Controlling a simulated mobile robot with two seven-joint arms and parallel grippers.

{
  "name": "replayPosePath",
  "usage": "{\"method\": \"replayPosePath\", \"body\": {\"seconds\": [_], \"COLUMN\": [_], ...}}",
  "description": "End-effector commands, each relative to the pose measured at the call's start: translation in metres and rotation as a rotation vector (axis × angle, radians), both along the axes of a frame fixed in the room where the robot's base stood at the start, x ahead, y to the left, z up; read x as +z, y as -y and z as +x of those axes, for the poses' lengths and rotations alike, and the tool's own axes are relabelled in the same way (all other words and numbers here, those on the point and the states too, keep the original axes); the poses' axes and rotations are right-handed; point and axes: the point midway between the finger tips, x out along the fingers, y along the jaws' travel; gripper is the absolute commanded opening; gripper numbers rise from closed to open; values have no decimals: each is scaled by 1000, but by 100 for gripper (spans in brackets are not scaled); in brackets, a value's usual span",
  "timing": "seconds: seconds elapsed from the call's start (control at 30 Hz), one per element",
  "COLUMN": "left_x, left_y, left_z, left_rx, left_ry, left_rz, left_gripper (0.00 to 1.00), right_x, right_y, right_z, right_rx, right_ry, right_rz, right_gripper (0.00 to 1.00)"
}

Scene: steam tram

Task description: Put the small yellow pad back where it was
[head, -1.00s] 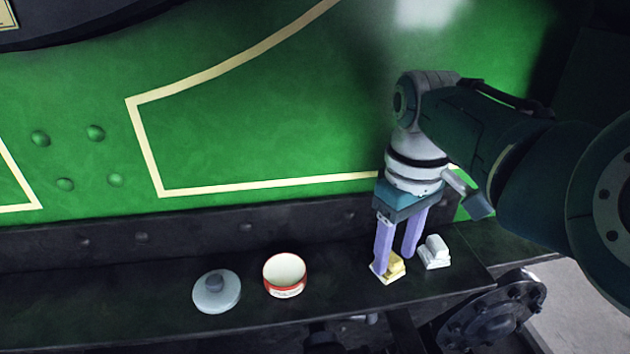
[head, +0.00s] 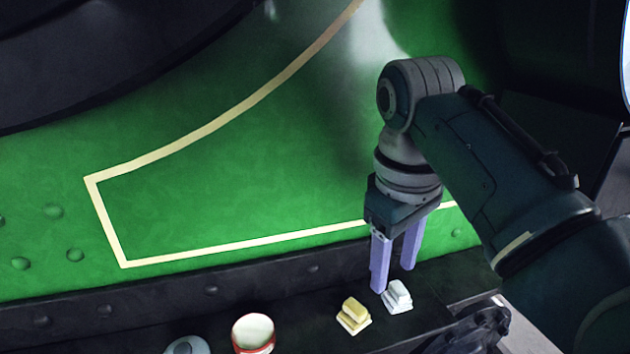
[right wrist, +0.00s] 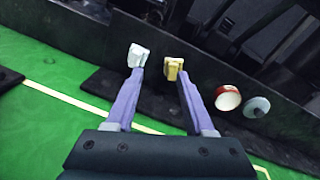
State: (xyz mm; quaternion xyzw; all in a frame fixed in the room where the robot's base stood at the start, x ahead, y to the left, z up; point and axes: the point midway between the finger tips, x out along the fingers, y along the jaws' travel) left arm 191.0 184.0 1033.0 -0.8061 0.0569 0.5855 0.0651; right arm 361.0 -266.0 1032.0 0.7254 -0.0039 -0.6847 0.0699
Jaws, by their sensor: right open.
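The small yellow pad (head: 353,309) sits on a pale base on the dark ledge, left of a similar white pad (head: 397,293). Both also show in the right wrist view, the yellow pad (right wrist: 174,67) near the right fingertip and the white pad (right wrist: 138,54) beyond the left one. My right gripper (head: 393,279) is open and empty, pointing down with its two lilac fingers apart. In the head view it is above and right of the yellow pad, with its fingertips overlapping the area by the white pad. My left gripper is out of view.
A red-rimmed white tin (head: 254,334) and a grey lid (head: 187,346) lie on the ledge (head: 310,320) to the left. The green riveted side (head: 250,210) rises behind. Bare ledge lies between the tin and the yellow pad.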

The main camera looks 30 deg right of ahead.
Motion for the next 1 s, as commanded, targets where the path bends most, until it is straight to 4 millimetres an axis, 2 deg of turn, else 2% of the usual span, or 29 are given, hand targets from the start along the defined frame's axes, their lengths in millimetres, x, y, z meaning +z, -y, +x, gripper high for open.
{"method": "replayPosePath", "body": {"seconds": [0.03, 0.17, 0.3, 0.43, 0.6, 1.0], "left_x": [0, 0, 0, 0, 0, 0], "left_y": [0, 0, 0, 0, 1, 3], "left_z": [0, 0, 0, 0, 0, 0], "left_rx": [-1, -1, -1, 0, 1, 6], "left_ry": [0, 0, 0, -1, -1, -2], "left_rz": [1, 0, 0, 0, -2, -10], "left_gripper": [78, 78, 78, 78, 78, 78], "right_x": [-12, -24, -21, -9, 1, 1], "right_y": [5, -6, -38, -66, -83, -83], "right_z": [-21, -69, -118, -152, -169, -170], "right_rx": [-6, 16, 60, 87, 94, 93], "right_ry": [21, 110, 187, 226, 245, 246], "right_rz": [-37, -74, -25, 49, 103, 105], "right_gripper": [54, 54, 54, 54, 54, 54]}}
